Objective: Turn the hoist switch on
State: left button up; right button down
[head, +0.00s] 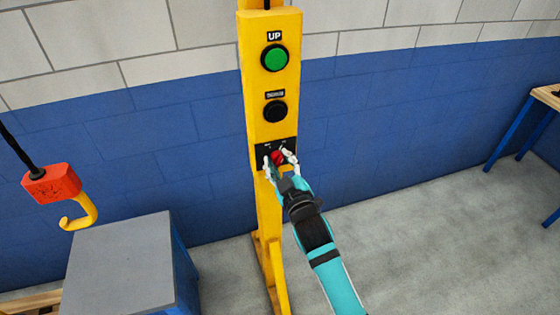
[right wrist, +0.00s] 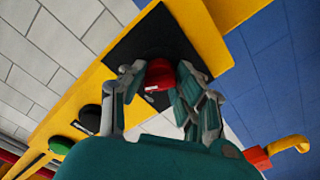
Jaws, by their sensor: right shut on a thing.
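The hoist switch is a red rotary knob (head: 278,156) on a black plate (head: 262,150) low on the yellow control post (head: 285,133). The knob (right wrist: 168,74) shows between the fingers in the right wrist view, with a small white mark on its edge. My right gripper (head: 281,160) is shut on the knob, one finger on each side. The labels beside the knob are too small to read. Above it are a black button (head: 275,111) and a green button (head: 274,58) marked UP. My left gripper is not in view.
A red hoist block (head: 52,186) with a yellow hook (head: 80,212) hangs at the left, above a grey-topped blue box (head: 120,260). A workbench (head: 546,96) stands at the right edge. The grey floor (head: 430,240) right of the post is clear.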

jog(key=shift+f+m, duration=0.15)
jog(key=shift+m, duration=0.35)
jog(key=c, duration=0.9)
grip_release()
jog(key=shift+c, duration=0.2)
jog(key=v, duration=1.2)
